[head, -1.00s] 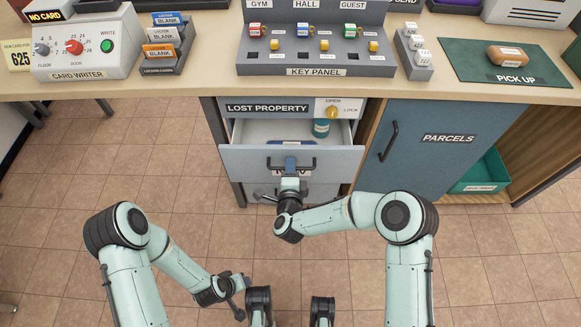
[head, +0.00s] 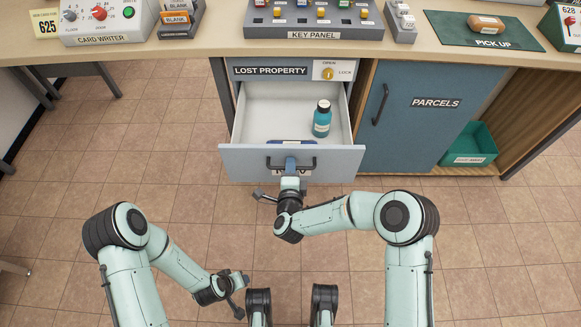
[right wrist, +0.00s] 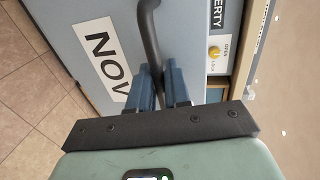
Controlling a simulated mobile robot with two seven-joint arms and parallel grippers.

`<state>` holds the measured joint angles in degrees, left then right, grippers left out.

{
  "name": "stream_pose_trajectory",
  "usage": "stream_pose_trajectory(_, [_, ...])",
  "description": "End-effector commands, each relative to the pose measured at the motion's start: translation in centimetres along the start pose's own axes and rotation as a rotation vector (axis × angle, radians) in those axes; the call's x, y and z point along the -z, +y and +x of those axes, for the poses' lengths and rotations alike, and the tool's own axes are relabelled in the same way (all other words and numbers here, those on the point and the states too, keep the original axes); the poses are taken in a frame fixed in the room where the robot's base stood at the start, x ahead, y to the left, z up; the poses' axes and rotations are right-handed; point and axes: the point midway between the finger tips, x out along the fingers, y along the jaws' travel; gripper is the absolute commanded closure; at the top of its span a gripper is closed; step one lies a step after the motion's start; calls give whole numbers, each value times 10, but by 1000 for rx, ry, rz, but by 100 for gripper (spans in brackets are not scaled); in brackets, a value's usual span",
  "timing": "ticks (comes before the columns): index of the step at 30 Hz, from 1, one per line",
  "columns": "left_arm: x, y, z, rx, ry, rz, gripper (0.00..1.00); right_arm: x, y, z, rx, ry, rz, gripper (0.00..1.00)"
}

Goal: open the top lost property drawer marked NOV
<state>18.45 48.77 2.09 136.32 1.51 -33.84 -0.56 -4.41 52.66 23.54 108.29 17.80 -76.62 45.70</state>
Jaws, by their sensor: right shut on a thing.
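The top lost property drawer (head: 238,160) is pulled well out of the cabinet in the head view. Its NOV label (right wrist: 106,50) shows clearly in the right wrist view. A teal bottle (head: 321,121) stands inside, and a blue item (head: 291,142) lies near the front wall, mostly hidden. My right gripper (head: 290,166) is shut on the drawer's dark bar handle (head: 308,163); its blue fingers (right wrist: 160,85) sit on both sides of the bar in the right wrist view. My left gripper (head: 241,290) is low at the left, away from the drawer; its fingers are not clear.
The LOST PROPERTY sign (head: 270,70) and a yellow lock knob (head: 328,73) are above the drawer. The blue PARCELS door (head: 425,140) is shut at the right. A green bin (head: 475,145) stands beyond it. The tiled floor (head: 180,190) in front is clear.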

Motion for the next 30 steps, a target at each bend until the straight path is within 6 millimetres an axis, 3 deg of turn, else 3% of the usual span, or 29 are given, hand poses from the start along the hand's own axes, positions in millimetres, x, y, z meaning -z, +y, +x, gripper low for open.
stream_pose_trajectory(15, [1,0,0,0,2,0,57,0,-1,0,3,0,0,100])
stream_pose_trajectory(16, [1,0,0,0,2,0,57,0,-1,0,3,0,0,73])
stream_pose_trajectory(17, [1,0,0,0,2,0,57,0,-1,0,3,0,0,71])
stream_pose_trajectory(26, [0,0,0,0,1,0,57,0,-1,-1,2,-1,0,71])
stream_pose_trajectory(30, [-4,1,-4,-1,-12,1,57,-1,-2,-14,0,-2,-1,71])
